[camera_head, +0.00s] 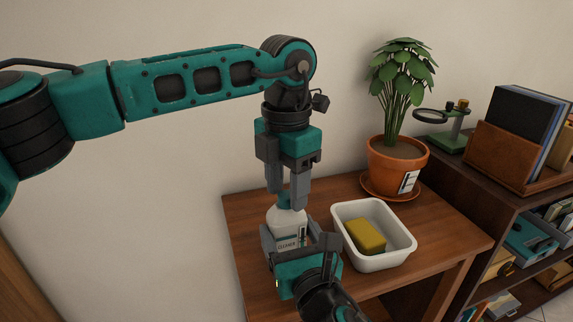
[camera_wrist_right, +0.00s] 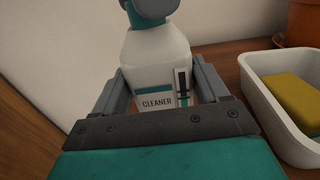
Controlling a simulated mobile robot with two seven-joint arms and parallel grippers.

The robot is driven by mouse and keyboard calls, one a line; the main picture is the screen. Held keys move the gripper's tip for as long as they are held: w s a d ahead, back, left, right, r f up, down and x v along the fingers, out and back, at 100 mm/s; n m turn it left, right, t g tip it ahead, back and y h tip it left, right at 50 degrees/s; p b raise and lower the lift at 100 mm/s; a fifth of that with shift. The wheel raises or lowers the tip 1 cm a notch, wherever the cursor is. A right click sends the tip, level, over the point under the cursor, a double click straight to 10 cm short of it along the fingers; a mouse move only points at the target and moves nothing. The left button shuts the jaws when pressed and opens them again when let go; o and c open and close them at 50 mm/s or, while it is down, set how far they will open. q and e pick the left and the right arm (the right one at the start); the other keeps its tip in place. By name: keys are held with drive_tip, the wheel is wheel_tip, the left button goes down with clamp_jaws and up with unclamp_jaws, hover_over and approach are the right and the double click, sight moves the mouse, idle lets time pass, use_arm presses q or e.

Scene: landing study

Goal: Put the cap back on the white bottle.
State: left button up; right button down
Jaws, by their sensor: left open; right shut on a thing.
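The white bottle (camera_head: 287,219), labelled CLEANER, stands upright near the left side of the wooden table. My right gripper (camera_head: 294,240) is shut on its body from the front; the right wrist view shows a finger on each side of the bottle (camera_wrist_right: 156,66). A teal cap (camera_head: 284,201) is at the top of the bottle; it also shows at the upper edge of the right wrist view (camera_wrist_right: 148,12). My left gripper (camera_head: 287,195) points down just above the bottle, open, its fingers around the cap. I cannot tell whether the cap is fully seated.
A white tub (camera_head: 404,249) holding a yellow sponge (camera_head: 365,235) stands right of the bottle. Behind it is a potted plant (camera_head: 393,160) on a saucer. A dark shelf (camera_head: 475,185) with books and a magnifier stands at the right. The wall is close behind the table.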

use_arm(q)
drive_tip(key=shift+f, duration=0.35)
drive_tip(key=shift+c, duration=0.3)
clamp_jaws()
drive_tip(key=shift+o, duration=0.6)
unclamp_jaws()
wheel_tip(320, 180, up, 12)
idle(0.3)
